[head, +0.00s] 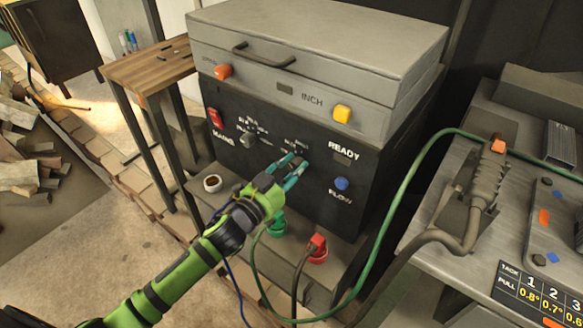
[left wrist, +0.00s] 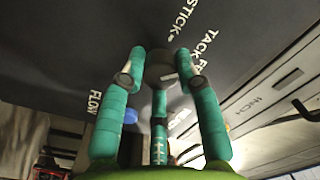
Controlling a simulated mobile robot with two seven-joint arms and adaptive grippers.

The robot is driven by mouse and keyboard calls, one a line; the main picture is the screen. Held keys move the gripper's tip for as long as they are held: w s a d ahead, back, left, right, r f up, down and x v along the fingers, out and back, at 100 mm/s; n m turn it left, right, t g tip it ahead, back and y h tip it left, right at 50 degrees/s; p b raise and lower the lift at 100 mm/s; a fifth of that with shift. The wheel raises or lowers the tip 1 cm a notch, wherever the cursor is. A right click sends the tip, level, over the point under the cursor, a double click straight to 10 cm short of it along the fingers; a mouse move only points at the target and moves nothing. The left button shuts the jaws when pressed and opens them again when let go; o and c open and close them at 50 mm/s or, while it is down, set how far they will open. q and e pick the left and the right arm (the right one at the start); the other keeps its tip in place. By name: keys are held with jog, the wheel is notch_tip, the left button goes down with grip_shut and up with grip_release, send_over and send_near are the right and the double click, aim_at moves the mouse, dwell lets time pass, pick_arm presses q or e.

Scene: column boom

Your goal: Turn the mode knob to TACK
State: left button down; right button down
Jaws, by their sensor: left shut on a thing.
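The mode knob (left wrist: 162,64) is a dark round knob on the black front panel of the grey machine. White labels reading STICK and TACK, and another partly hidden label, stand around it in the left wrist view. My left gripper (head: 293,169) has teal fingers shut around this knob; the fingers also show in the left wrist view (left wrist: 163,76). I cannot tell which label the knob points to, as the fingers cover much of it. My right gripper is not in view.
A second knob (head: 248,139) and a red switch (head: 215,118) are to the left on the panel. A blue FLOW button (head: 341,184) is to the right. Green (head: 276,226) and red (head: 317,248) cable plugs are below. A green cable (head: 399,187) loops on the right.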

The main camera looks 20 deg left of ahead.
pick_arm(q)
jog(key=shift+r, duration=0.4)
jog(key=c, duration=0.9)
grip_release()
jog(key=shift+d, duration=0.1)
jog(key=shift+f, duration=0.15)
jog(key=shift+f, duration=0.1)
jog(key=shift+s+f, duration=0.1)
jog(key=shift+s, duration=0.15)
jog(key=v, duration=1.1)
jog(key=shift+s, duration=0.2)
